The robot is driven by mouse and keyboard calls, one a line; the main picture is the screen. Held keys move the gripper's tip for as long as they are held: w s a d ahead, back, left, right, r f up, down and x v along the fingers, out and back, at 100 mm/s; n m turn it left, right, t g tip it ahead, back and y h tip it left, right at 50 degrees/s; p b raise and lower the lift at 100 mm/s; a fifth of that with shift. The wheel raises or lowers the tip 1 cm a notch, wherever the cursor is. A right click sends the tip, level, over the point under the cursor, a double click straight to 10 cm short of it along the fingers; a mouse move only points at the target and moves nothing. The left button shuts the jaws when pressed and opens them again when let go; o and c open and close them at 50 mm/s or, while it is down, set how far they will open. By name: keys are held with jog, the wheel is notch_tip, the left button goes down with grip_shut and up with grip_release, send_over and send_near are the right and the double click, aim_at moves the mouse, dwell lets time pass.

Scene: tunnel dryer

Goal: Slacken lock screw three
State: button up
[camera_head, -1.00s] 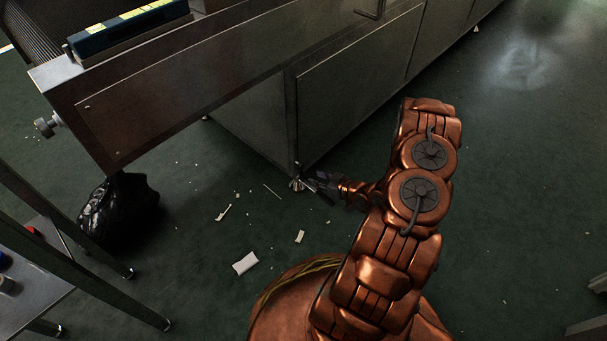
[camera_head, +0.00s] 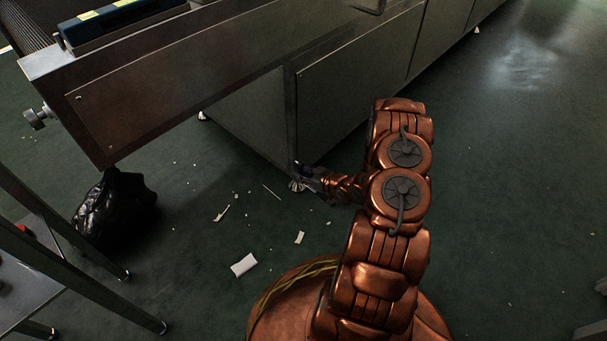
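My gripper (camera_head: 304,174) is low near the floor, at the bottom front corner of the dryer's steel body (camera_head: 250,130). A small pale levelling foot (camera_head: 296,186) shows right beside the fingertips, under that corner. The gripper is dark and small here, and I cannot tell whether its fingers touch the foot or are closed on anything. No part that I can make out for certain as lock screw three shows; any screw at the foot is too small or hidden by the gripper.
A steel cart (camera_head: 30,285) stands at lower left. White scraps, including a larger piece (camera_head: 244,265), litter the floor.

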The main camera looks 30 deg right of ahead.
jog(key=shift+c, duration=0.2)
grip_shut()
dwell(0.4)
